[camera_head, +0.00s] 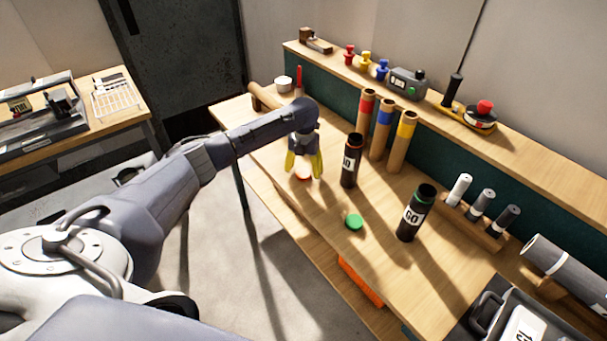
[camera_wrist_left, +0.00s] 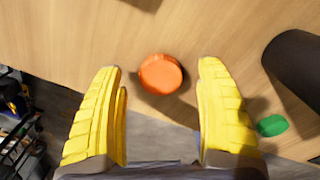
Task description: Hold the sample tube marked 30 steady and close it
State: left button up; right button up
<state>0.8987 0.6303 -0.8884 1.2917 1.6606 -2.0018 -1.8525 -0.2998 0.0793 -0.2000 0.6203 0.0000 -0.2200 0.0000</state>
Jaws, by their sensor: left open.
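A dark tube (camera_head: 350,165) with a red-orange rim stands upright on the bench; its white label ends in 0, the first digit hard to read. It looks open-topped. The orange cap (camera_head: 304,178) lies on the bench to its left and also shows in the left wrist view (camera_wrist_left: 160,74). My left gripper (camera_head: 304,170) points down over this cap with yellow fingers apart; in the wrist view the cap sits between and just beyond the fingertips (camera_wrist_left: 160,66), with gaps on both sides. My right gripper is in neither view.
A second dark tube (camera_head: 411,220) marked 60, with a green rim, stands nearer, with a green cap (camera_head: 354,221) to its left. Colour-banded brown tubes (camera_head: 380,130) stand behind. A rack of small cylinders (camera_head: 478,218) is at the right. The bench's front edge runs close to the caps.

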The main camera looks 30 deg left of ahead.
pick_arm(q)
jog(key=shift+f, duration=0.75)
jog(key=c, duration=0.9)
